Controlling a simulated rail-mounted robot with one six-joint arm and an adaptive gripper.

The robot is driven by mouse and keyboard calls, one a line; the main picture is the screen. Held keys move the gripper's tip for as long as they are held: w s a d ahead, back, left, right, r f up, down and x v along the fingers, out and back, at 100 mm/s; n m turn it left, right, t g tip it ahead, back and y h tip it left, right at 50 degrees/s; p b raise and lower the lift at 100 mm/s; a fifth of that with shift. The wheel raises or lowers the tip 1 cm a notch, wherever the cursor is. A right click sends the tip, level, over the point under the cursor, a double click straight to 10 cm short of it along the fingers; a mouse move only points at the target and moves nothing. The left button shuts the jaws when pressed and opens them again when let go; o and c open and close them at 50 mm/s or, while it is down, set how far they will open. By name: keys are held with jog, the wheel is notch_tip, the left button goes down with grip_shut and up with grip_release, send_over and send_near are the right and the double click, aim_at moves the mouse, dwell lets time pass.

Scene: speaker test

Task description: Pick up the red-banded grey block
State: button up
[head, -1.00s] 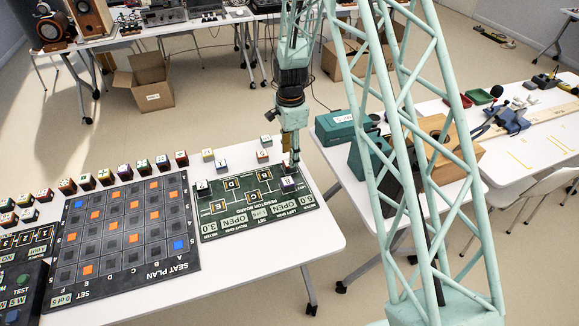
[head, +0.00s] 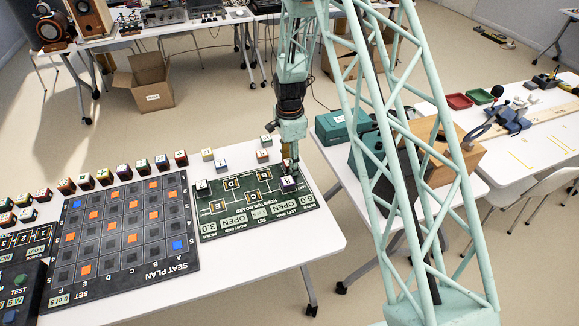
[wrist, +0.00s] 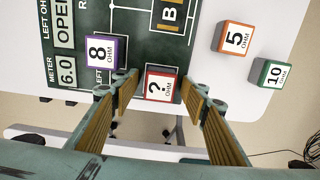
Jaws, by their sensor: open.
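The red-banded grey block (wrist: 160,84) has a white top marked with a question mark. In the wrist view it is at the edge of the green resistor board (wrist: 97,14), between my fingertips and just ahead of them. My gripper (wrist: 157,93) is open and empty, with one finger to each side of the block. In the head view my gripper (head: 289,164) points down at the right end of the board, and its fingers largely hide the block. I cannot tell whether either finger touches it.
A purple-banded block marked 8 (wrist: 100,51) stands close beside my left finger. An orange-banded block marked 5 (wrist: 235,38) and a green-banded block marked 10 (wrist: 273,75) stand on bare white table (wrist: 215,12). The seat plan board (head: 125,225) lies left.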

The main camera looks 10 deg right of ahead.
dwell(0.6)
jog(key=c, duration=0.9)
